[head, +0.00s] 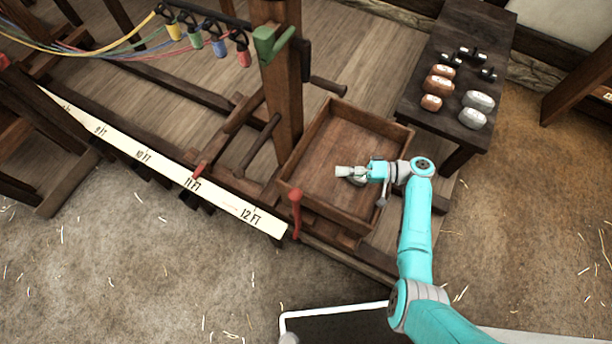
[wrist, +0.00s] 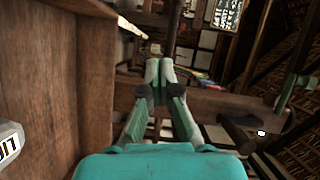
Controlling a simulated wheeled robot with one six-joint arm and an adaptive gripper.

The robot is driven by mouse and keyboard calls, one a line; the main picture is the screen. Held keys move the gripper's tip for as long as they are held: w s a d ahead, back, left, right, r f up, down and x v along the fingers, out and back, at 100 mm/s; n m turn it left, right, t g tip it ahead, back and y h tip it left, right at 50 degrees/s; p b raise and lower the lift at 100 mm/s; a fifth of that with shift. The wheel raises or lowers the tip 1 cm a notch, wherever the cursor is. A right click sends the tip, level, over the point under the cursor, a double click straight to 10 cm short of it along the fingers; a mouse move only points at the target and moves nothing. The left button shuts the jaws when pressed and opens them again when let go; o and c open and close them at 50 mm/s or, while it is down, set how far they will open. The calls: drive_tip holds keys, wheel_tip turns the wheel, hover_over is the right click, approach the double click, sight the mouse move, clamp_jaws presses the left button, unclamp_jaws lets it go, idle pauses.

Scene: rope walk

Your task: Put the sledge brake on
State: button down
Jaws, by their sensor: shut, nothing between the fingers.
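A wooden sledge carries a post (head: 283,90) and an open wooden tray (head: 318,208). A red-handled lever (head: 295,205) stands upright at the tray's front left corner, beside the 12 FT end of the scale. A second red-tipped piece (head: 199,170) lies slanted near the 11 FT mark. No label shows which one is the brake. My gripper (head: 340,171) is over the tray, pointing left, shut and empty, apart from both red pieces. Its closed fingers (wrist: 160,72) also show in the wrist view.
A white scale board (head: 150,160) runs along the sledge's front. A green lever (head: 272,46) is on the post, with dark wooden handles (head: 328,86) below. A dark table (head: 425,100) with several weights stands at the back right. Straw-strewn floor (head: 130,260) in front is clear.

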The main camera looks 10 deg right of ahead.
drive_tip(key=shift+s+a+f, duration=0.25)
drive_tip(key=shift+s+a, duration=0.1)
drive_tip(key=shift+a, duration=1.55)
drive_tip(key=shift+s+a+f, duration=0.3)
drive_tip(key=shift+s+a, duration=0.1)
drive_tip(key=shift+a, duration=1.45)
drive_tip(key=shift+s+a+f, duration=0.25)
drive_tip(key=shift+s+a, duration=0.1)
drive_tip(key=shift+a, duration=1.55)
